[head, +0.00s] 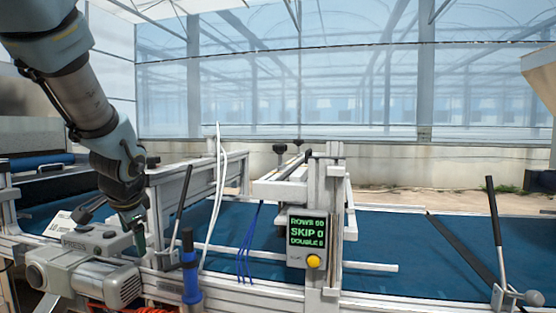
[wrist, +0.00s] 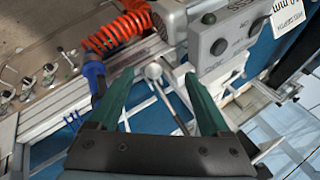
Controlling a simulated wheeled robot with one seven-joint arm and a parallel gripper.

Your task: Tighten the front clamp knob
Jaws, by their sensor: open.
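Two dark knobs, one (head: 279,149) and another (head: 298,143), stand on top of the pale metal frame near the middle of the head view. I cannot tell for sure which is the front clamp knob. My gripper (head: 134,222) points down at the left, over the press unit, well away from these knobs. In the wrist view its two green fingers (wrist: 158,74) are spread wide with nothing held.
A counter display (head: 307,238) with a yellow button is fixed to the middle post. A lever (head: 496,230) rises at right.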

